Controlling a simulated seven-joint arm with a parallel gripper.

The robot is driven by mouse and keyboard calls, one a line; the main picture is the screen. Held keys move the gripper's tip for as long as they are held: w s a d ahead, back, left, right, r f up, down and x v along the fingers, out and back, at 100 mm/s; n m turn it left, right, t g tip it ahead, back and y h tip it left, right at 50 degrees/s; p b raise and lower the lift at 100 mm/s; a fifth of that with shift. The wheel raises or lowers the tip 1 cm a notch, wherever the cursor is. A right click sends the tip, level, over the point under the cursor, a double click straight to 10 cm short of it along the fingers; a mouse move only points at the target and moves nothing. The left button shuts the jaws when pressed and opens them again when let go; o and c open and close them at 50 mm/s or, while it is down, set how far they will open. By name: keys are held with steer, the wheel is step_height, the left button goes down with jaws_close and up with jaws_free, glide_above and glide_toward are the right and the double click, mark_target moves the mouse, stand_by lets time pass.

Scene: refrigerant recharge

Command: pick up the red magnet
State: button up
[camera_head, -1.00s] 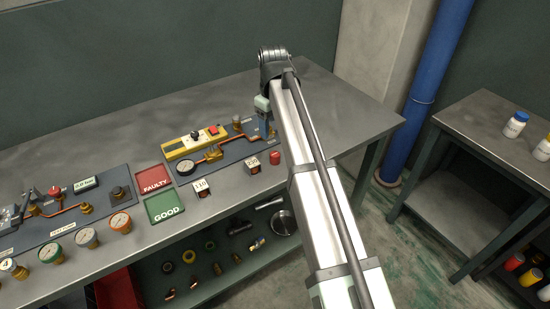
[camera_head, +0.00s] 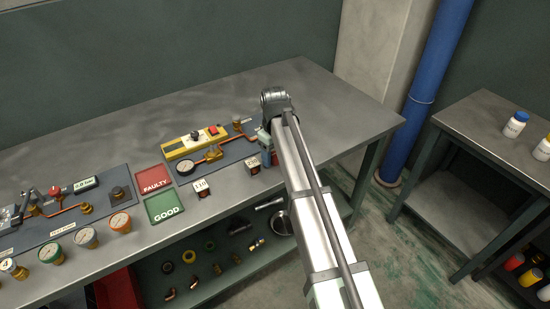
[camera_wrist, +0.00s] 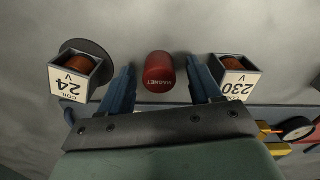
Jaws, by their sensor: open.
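The red magnet (camera_wrist: 158,70) is a short red cylinder labelled MAGNET on the grey bench. In the wrist view it appears between the two blue fingers of my gripper (camera_wrist: 162,78). The fingers are apart, with a gap on each side of the magnet. I cannot tell how far the fingertips are above the bench. In the head view the magnet is hidden behind my arm, and only a small part of my gripper shows.
A 24 V coil block (camera_wrist: 75,75) stands just left of the fingers and a 230 V coil block (camera_wrist: 235,78) just right. The dark panel with the yellow unit (camera_head: 195,141) lies close by. The bench (camera_head: 340,110) is clear toward its right end.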

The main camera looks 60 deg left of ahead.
steer(key=shift+c, duration=0.3)
steer(key=c, duration=1)
